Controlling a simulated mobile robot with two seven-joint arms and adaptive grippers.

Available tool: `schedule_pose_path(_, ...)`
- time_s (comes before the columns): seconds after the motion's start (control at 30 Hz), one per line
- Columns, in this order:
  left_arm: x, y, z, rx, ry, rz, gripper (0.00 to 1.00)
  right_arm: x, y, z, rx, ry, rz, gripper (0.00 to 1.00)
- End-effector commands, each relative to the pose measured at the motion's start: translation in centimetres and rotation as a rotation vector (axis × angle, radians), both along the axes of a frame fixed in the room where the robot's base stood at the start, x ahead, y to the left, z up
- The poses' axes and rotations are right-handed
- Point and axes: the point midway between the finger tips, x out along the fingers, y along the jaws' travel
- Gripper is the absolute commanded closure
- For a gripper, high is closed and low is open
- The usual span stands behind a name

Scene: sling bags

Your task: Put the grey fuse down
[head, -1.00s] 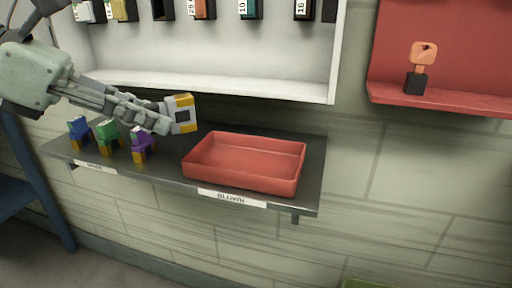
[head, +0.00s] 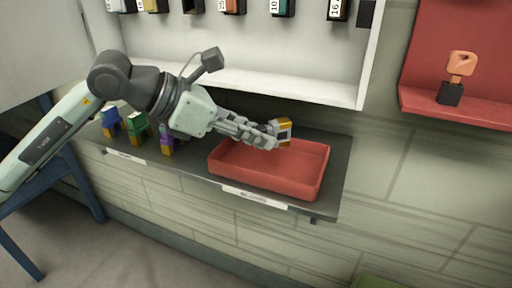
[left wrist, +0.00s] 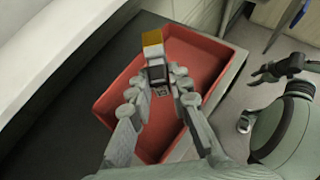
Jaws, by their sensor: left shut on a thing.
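The grey fuse (head: 284,126), pale grey with yellow ends and a dark window, is held at the tip of my left gripper (head: 270,138). My left gripper is shut on it. In the head view the fuse shows at the back rim of the red tray (head: 262,185). In the left wrist view the grey fuse (left wrist: 153,54) shows beyond the fingertips (left wrist: 158,92), with the tray (left wrist: 110,98) behind and below it. The fingers hide part of the fuse.
Blue (head: 110,118), green (head: 138,124) and purple (head: 166,140) fuses stand left on the dark shelf (head: 338,165). A white cabinet (head: 300,88) overhangs the shelf's back. A red panel's ledge (head: 470,108) holds an orange-topped black piece (head: 452,93). The tray looks empty.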

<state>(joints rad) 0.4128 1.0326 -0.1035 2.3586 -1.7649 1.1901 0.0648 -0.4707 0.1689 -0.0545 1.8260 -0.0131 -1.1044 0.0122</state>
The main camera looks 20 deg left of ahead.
Motion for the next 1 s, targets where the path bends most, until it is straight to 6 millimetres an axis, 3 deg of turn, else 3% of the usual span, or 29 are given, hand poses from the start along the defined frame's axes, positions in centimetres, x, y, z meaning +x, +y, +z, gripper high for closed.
schedule_pose_path(0.33, -0.1, 0.0, -3.9, -0.002, 0.005, 0.001, 1.0, 0.0, 0.0, 0.0, 0.0, -0.001, 0.0, 0.6)
schedule_pose_path(0.73, 0.0, 0.0, -4.2, 0.0, 0.0, 0.0, 1.0, 0.0, 0.0, -0.1, -0.001, 0.004, 0.0, 0.6)
schedule_pose_path(0.9, 0.0, 0.0, -4.4, -0.001, 0.001, 0.001, 1.0, 0.4, 0.2, 0.8, -0.002, -0.01, 0.002, 0.6)
schedule_pose_path(0.93, 0.0, 0.0, -4.3, 0.0, 0.001, 0.001, 0.78, 0.5, 0.2, 1.1, -0.002, -0.012, 0.002, 0.6)
schedule_pose_path(1.0, 0.0, 0.0, -4.3, 0.0, 0.001, 0.001, 0.7, 0.6, 0.2, 1.3, -0.002, -0.014, 0.002, 0.6)
